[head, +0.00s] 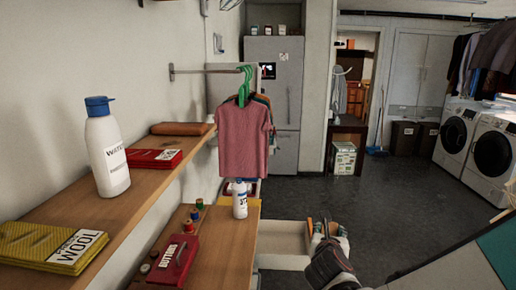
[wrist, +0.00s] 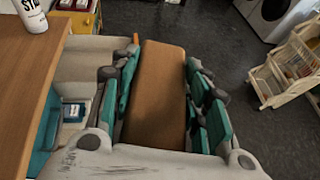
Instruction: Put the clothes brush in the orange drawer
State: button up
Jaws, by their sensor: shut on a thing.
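My gripper (wrist: 163,95) is shut on a long brown block-shaped thing, the clothes brush (wrist: 160,90), with teal finger pads along both sides. Its bristles are not seen. In the head view my gripper (head: 328,232) is at the right end of a pulled-out drawer (head: 283,243) with pale walls. A narrow orange edge (head: 310,228) shows at that end, looking like the drawer's front; it also shows in the wrist view (wrist: 136,38), beside the brush. The drawer (wrist: 88,58) lies left of the brush in the wrist view. My gripper hides part of it.
A wooden counter (head: 225,245) with a white bottle (head: 240,200) stands left of the drawer. A wooden shelf (head: 100,200) runs above it. A pale wheeled rack (wrist: 285,75) stands at right in the wrist view. Dark floor (head: 390,205) beyond is clear.

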aim_at(283, 250)
jog(key=k+l+u, duration=0.15)
jog(key=u, duration=0.2)
jog(key=k+l+u, duration=0.1)
jog(key=u, duration=0.25)
jog(key=k+u, duration=0.2)
jog(key=u, duration=0.15)
